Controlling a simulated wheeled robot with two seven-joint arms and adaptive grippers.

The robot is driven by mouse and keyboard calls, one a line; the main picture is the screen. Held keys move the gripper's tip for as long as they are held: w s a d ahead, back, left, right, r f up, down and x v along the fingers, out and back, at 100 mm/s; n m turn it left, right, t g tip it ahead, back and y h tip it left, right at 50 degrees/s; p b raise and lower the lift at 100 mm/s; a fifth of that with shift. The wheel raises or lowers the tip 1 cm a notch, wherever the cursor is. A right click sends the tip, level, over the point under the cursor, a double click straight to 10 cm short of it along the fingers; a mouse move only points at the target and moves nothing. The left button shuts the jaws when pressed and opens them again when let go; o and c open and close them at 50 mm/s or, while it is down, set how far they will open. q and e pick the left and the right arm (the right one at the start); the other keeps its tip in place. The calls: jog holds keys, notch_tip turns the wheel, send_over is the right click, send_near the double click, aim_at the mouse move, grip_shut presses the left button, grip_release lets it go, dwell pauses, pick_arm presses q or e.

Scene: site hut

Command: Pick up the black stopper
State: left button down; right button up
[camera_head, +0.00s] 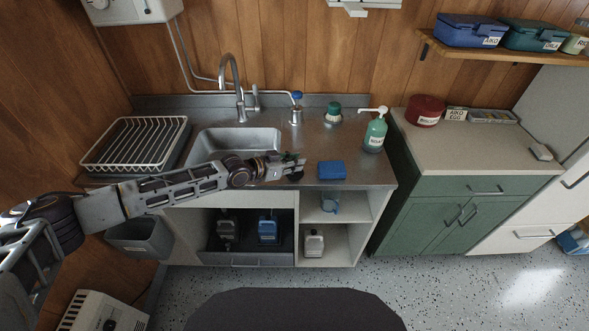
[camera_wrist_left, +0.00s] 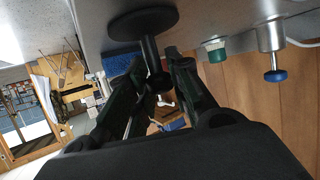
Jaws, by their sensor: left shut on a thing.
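The black stopper shows in the left wrist view as a flat round disc (camera_wrist_left: 142,22) with a thin stem and a knob. My left gripper (camera_wrist_left: 157,75) is shut on its stem. In the head view, my left gripper (camera_head: 297,164) is at the counter's front edge, right of the sink basin. The stopper (camera_head: 296,177) shows there only as a small dark shape at the fingertips. I cannot tell whether its disc touches the counter. My right gripper is in neither view.
A blue sponge (camera_head: 332,170) lies just right of my left gripper. A green soap bottle (camera_head: 375,132), a green-topped item (camera_head: 333,112) and a blue-knobbed fitting (camera_head: 296,106) stand on the counter (camera_head: 270,188). The sink (camera_head: 235,143), tap (camera_head: 236,85) and dish rack (camera_head: 135,143) are to the left.

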pick_arm(q)
jog(key=shift+r, duration=0.15)
jog(key=shift+r, duration=4.85)
